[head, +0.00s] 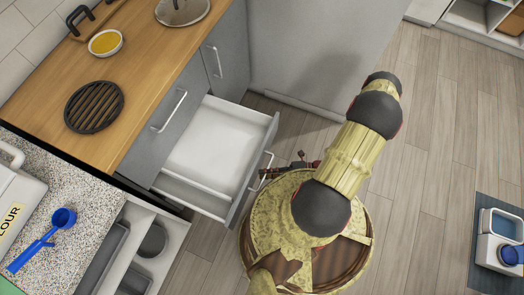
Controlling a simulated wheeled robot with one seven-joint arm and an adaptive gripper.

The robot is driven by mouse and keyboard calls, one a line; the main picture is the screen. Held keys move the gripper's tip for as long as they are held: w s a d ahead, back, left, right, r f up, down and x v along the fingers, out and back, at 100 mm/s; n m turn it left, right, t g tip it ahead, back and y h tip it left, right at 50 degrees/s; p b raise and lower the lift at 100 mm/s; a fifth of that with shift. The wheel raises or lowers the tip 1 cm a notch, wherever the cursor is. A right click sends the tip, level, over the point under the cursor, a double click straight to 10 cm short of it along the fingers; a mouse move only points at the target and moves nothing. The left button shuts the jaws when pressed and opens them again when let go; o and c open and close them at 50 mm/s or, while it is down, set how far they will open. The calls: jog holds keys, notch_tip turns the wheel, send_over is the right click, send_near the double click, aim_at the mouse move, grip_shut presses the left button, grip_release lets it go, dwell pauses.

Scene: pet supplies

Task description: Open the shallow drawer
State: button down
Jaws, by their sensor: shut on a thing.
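A white drawer (216,143) with a grey front is pulled well out of the grey cabinet under the wooden counter. It looks empty. Its bar handle (259,177) is on the outer face of the front. My gripper (268,173) is at this handle, low beside the drawer front, and is shut on it. My arm and base hide part of the floor beside it, and the fingertips are small and hard to make out.
The wooden counter (45,100) holds a black round trivet (94,107), a bowl of yellow food (105,43) and a glass lid (182,10). A blue scoop (45,238) lies on the speckled counter (75,225).

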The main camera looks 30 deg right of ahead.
jog(key=c, duration=1.9)
grip_release()
jog(key=v, duration=1.2)
